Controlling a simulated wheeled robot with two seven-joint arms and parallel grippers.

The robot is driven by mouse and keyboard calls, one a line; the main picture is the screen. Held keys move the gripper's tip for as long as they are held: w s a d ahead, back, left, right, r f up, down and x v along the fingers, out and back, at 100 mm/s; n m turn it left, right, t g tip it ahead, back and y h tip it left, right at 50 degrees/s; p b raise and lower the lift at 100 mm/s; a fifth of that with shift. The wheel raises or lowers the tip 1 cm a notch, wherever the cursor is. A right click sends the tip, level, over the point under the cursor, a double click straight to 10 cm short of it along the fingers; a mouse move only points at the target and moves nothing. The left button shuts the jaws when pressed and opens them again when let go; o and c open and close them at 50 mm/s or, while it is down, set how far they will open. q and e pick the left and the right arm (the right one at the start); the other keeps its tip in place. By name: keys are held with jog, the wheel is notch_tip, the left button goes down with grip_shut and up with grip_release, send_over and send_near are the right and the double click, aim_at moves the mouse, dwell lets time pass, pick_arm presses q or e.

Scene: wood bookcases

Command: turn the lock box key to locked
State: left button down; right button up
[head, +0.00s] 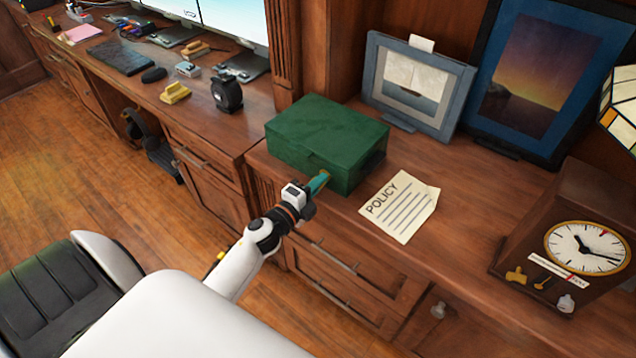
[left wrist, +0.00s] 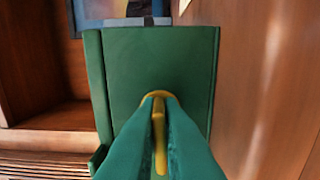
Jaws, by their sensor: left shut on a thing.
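The green lock box (head: 328,138) stands on the wooden counter in the head view, its lid shut. Its front face (left wrist: 150,65) fills the middle of the left wrist view. The yellow key (left wrist: 159,140) sits at that face, with a rounded yellow part at the top and a narrow bar pointing down in the picture. My left gripper (head: 321,180) is at the box front, and its teal fingers (left wrist: 160,125) are shut on the key, one on each side. I cannot tell the lock's state from the key. My right gripper is not in view.
A policy sheet (head: 398,206) lies right of the box. A framed picture (head: 415,82) and a larger blue-framed one (head: 540,80) stand behind. A wooden clock (head: 560,240) is at the right. A black tape dispenser (head: 227,92) is left of the box.

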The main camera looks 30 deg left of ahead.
pick_arm(q)
jog(key=c, duration=1.6)
grip_release()
jog(key=s+b, duration=0.1)
jog(key=s, duration=1.1)
jog(key=shift+a+b, duration=0.4)
jog(key=shift+f, duration=0.1)
